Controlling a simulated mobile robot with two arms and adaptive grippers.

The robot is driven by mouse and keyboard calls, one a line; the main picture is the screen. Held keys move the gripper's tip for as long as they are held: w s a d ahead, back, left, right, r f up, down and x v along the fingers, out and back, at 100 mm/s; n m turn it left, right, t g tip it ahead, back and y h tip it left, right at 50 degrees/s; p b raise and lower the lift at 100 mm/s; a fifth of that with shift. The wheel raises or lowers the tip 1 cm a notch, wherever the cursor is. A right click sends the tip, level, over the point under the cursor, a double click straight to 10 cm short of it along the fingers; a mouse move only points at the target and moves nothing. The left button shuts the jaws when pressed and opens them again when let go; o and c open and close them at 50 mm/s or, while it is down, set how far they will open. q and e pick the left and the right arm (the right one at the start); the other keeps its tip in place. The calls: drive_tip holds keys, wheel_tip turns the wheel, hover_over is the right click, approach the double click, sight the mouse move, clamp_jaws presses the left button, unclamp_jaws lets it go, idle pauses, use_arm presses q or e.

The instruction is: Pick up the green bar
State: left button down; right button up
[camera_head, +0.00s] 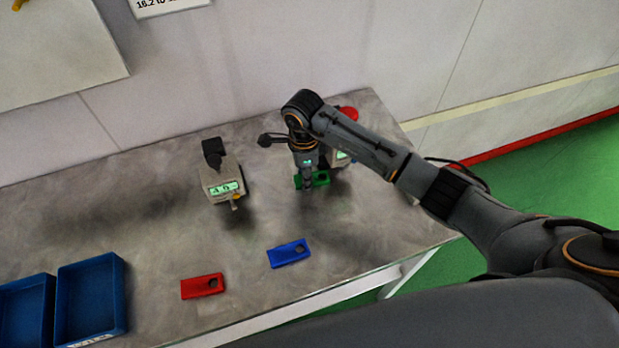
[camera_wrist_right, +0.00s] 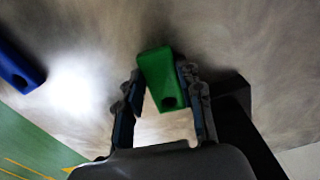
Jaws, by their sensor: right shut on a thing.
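The green bar (camera_head: 321,179) is at my right gripper (camera_head: 306,184) on the back right part of the table. In the right wrist view the green bar (camera_wrist_right: 160,75) lies between the two fingers of my right gripper (camera_wrist_right: 161,88), with its hole toward the palm. The fingers are shut on it. I cannot tell whether the bar touches the table. My left gripper is not in view.
A red bar (camera_head: 202,287) and a blue bar (camera_head: 289,253) lie near the table's front edge. A grey device with a green display (camera_head: 220,183) stands left of my right gripper. A red round thing (camera_head: 348,113) is behind my arm. Blue trays (camera_head: 122,300) stand at the left.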

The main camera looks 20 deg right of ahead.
drive_tip(key=shift+w+r+b, duration=0.1)
drive_tip(key=shift+r+b, duration=0.35)
drive_tip(key=shift+r, duration=0.05)
drive_tip(key=shift+s+a+r+b, duration=0.1)
drive_tip(key=shift+s+r+b, duration=0.1)
drive_tip(key=shift+r+b, duration=0.75)
drive_tip(key=s+a+r+b, duration=0.2)
drive_tip(key=s+a+r, duration=0.5)
drive_tip(key=s+r, duration=0.3)
drive_tip(key=shift+s+a, duration=0.25)
drive_tip(key=shift+s, duration=0.5)
drive_tip(key=s+d+n, duration=0.2)
drive_tip(key=d+n, duration=1)
drive_tip(key=n, duration=0.7)
drive_tip(key=shift+s+d, duration=0.25)
drive_tip(key=shift+s, duration=0.15)
